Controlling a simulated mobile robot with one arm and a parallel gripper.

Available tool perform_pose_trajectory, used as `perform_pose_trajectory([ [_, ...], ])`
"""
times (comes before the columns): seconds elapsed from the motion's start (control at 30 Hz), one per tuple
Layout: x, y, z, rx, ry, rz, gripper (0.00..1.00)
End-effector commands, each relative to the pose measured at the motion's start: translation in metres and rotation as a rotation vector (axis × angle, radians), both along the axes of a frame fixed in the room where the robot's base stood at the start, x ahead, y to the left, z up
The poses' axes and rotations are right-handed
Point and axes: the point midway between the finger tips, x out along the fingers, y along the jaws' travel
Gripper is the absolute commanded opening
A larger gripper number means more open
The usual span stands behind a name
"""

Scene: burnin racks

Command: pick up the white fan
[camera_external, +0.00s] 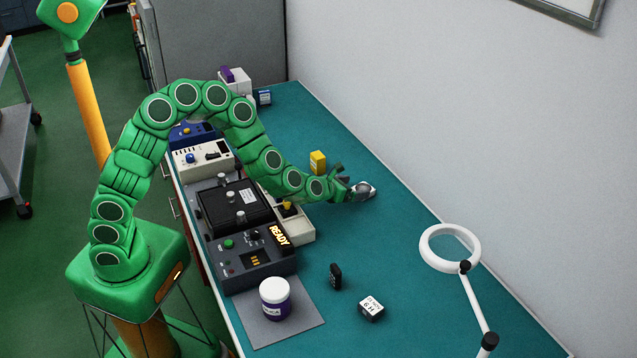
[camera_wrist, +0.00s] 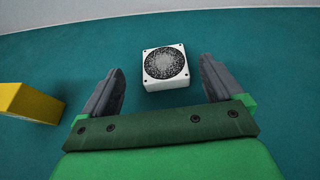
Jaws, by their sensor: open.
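The white fan (camera_wrist: 149,82) is a small square block with a dark speckled round face. It lies flat on the teal bench top (camera_wrist: 215,47) with its round face up. In the wrist view it sits just ahead of my gripper (camera_wrist: 161,84), between the lines of the two dark fingers, with a gap on each side. In the external view the fan (camera_external: 364,190) lies at the tip of my gripper (camera_external: 352,188), partly hidden by it. My gripper is open and empty.
A yellow block (camera_wrist: 30,103) stands left of my gripper; it also shows in the external view (camera_external: 318,162). The bench around the fan is clear.

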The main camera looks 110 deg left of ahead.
Motion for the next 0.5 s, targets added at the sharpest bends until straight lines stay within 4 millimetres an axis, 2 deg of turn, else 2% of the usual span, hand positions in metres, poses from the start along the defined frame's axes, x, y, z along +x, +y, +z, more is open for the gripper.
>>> perform_pose_trajectory([
  [0.5,0.023,0.029,-0.019,0.003,0.002,0.000,0.94],
])
